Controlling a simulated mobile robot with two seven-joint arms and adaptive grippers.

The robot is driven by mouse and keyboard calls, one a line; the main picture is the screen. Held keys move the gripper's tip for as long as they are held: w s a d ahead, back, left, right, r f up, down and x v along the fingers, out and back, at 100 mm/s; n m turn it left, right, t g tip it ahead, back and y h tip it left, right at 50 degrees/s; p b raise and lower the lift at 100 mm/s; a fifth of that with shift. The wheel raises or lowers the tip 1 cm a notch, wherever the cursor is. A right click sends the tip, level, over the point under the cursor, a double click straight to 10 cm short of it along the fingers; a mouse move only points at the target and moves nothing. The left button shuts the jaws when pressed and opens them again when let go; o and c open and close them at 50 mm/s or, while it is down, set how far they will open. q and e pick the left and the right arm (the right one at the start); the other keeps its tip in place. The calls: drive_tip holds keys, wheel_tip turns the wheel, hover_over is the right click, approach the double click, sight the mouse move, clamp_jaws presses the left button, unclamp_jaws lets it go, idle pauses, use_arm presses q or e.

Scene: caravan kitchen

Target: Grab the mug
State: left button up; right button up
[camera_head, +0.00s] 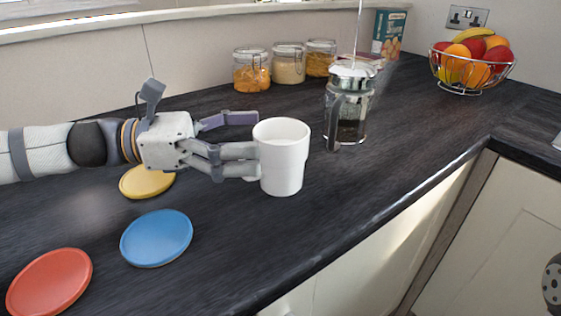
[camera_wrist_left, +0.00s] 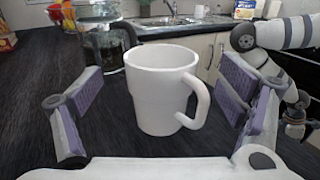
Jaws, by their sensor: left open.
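A white mug (camera_head: 283,160) stands upright on the dark worktop, in the middle of the head view. My left gripper (camera_head: 257,142) reaches it from the left with its fingers open. The near fingers overlap the mug's left edge in the picture, and the far finger ends behind that edge. In the left wrist view the mug (camera_wrist_left: 160,90) appears between the two purple finger pads, with gaps on both sides. Its handle (camera_wrist_left: 196,103) points toward the right pad. The handle is hidden in the head view. Part of my right arm (camera_wrist_left: 285,32) shows there; its gripper's state is unclear.
A glass French press (camera_head: 350,105) stands just behind the mug to the right. Yellow (camera_head: 147,181), blue (camera_head: 157,238) and red (camera_head: 50,283) discs lie nearer. Three jars (camera_head: 288,65) and a fruit bowl (camera_head: 472,65) stand farther back. The worktop's front edge (camera_head: 365,225) runs right of the mug.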

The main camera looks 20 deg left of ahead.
sight(307, 130)
use_arm(q)
drive_tip(key=x, duration=0.4)
drive_tip(key=shift+d+r+b, duration=0.15)
drive_tip(key=shift+d+b, duration=0.1)
drive_tip(key=shift+b, duration=0.05)
drive_tip(key=shift+a+r, duration=0.1)
drive_tip(key=c, duration=1.5)
